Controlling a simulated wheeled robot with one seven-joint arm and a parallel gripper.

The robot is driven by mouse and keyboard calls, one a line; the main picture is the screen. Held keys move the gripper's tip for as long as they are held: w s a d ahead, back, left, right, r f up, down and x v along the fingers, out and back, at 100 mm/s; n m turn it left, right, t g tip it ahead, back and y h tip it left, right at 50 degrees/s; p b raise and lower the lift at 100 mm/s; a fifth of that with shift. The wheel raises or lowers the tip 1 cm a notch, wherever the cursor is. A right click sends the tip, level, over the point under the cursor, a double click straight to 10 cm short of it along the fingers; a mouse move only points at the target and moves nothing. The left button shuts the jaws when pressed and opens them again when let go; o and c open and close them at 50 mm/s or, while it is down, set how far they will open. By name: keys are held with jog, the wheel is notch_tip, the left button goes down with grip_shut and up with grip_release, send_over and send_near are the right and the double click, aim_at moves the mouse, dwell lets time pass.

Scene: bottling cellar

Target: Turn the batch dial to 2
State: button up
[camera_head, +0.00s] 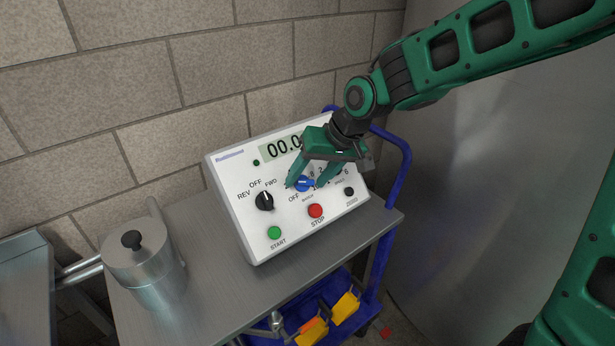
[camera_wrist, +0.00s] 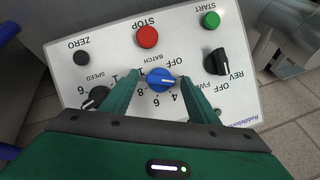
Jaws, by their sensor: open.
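The batch dial is a blue knob (camera_head: 303,185) with a white mark, on the white, tilted face of the control box (camera_head: 236,206). In the wrist view the dial (camera_wrist: 161,79) has OFF and several numbers printed around it. I cannot tell for sure which number its mark points to. My gripper (camera_head: 306,182) is at the panel, with its green fingers on either side of the dial. In the wrist view the gripper (camera_wrist: 160,77) is open, with a gap between each finger and the knob. In the head view the gripper hides part of the number ring and the display.
A black FWD/REV knob (camera_head: 264,201), a green START button (camera_head: 274,233), a red STOP button (camera_head: 315,211) and a black ZERO button (camera_head: 349,191) surround the dial. A black speed dial (camera_wrist: 97,97) is close to one finger. A lidded metal pot (camera_head: 145,262) stands left on the cart.

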jog(key=c, duration=1.1)
jog(key=shift+o, duration=0.3)
jog(key=shift+n+h, duration=0.4)
jog(key=shift+n, duration=0.3)
jog(key=o, duration=1)
jog(key=shift+o, duration=0.2)
jog(key=shift+r, duration=0.1)
jog(key=v, duration=1)
jog(key=shift+s+r, duration=0.15)
jog(key=shift+s, duration=0.1)
jog(key=shift+d, duration=0.15)
